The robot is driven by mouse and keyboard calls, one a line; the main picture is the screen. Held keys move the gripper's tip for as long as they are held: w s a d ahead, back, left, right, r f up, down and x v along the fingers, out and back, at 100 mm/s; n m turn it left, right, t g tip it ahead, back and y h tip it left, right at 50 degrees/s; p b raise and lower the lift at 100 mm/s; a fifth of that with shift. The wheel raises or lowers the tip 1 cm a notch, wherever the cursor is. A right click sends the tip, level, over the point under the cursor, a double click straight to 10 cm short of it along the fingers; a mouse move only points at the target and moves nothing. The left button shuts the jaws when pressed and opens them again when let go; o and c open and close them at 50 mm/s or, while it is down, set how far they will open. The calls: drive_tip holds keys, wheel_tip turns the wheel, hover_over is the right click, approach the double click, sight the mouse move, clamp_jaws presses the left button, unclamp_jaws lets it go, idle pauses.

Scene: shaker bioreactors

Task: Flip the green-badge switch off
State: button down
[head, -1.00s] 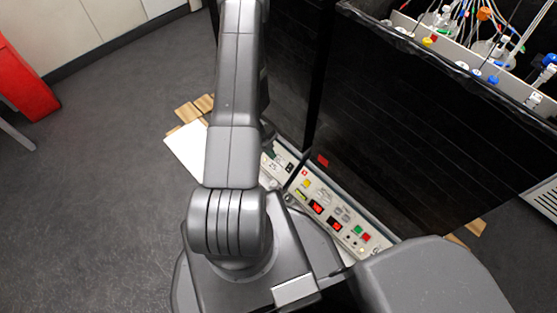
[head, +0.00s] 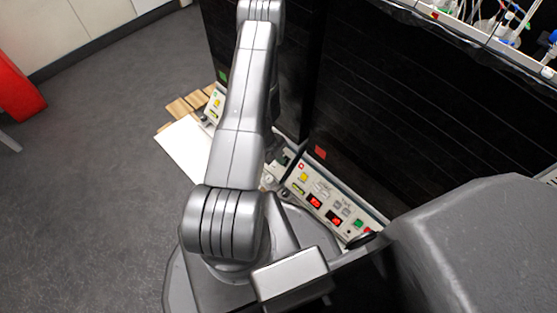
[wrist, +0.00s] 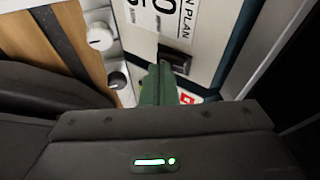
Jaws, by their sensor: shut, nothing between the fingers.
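A small green badge (head: 222,76) is on the left black cabinet in the head view, above a pale control panel (head: 214,104) partly covered by my arm. In the wrist view a dark rocker switch (wrist: 176,62) sits in a pale panel beside a printed label. I cannot tell which way it is set, or from this view alone which badge it belongs to. My gripper (wrist: 159,68) shows as dark green fingers, shut and empty, with the tips just left of the switch. I cannot tell whether they touch it. The head view does not show the gripper.
A red badge (head: 320,152) marks the right cabinet, above another control panel (head: 335,208) with red displays. White knobs (wrist: 100,37) stand left of the fingers in the wrist view. Open floor is at left.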

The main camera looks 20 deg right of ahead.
drive_tip(key=shift+f, duration=0.25)
idle(0.3)
drive_tip(key=shift+r+p, duration=0.7)
drive_tip(key=shift+r, duration=0.15)
